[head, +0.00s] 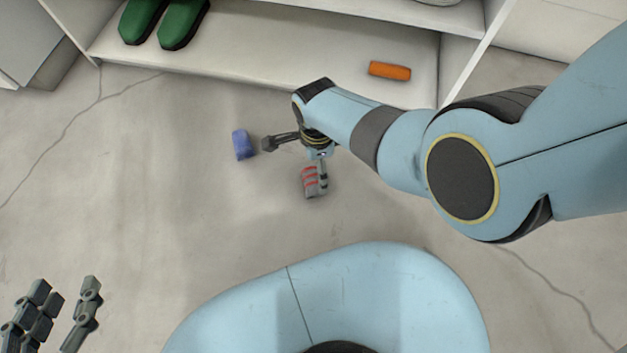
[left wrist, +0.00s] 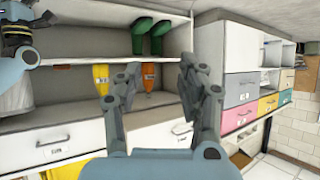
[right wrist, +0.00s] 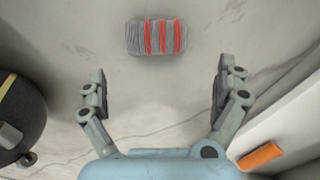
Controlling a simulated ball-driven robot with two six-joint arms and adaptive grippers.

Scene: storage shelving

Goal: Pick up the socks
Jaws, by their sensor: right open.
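A grey sock bundle with red stripes (head: 310,183) lies on the floor below my right gripper in the head view. It also shows in the right wrist view (right wrist: 165,37), just beyond the fingertips and centred between them. My right gripper (head: 296,158) is open and empty, pointing down at the floor; its spread fingers show in the right wrist view (right wrist: 160,75). A blue bundle (head: 242,144), perhaps another sock, lies on the floor to the left. My left gripper (head: 62,312) is open and empty at the lower left; its fingers show apart in the left wrist view (left wrist: 158,82).
A white shelf unit (head: 270,60) stands at the back, with green boots (head: 165,20) and an orange roll (head: 390,70) on its bottom shelf. Coloured drawers (left wrist: 240,90) show in the left wrist view. The floor to the left is clear.

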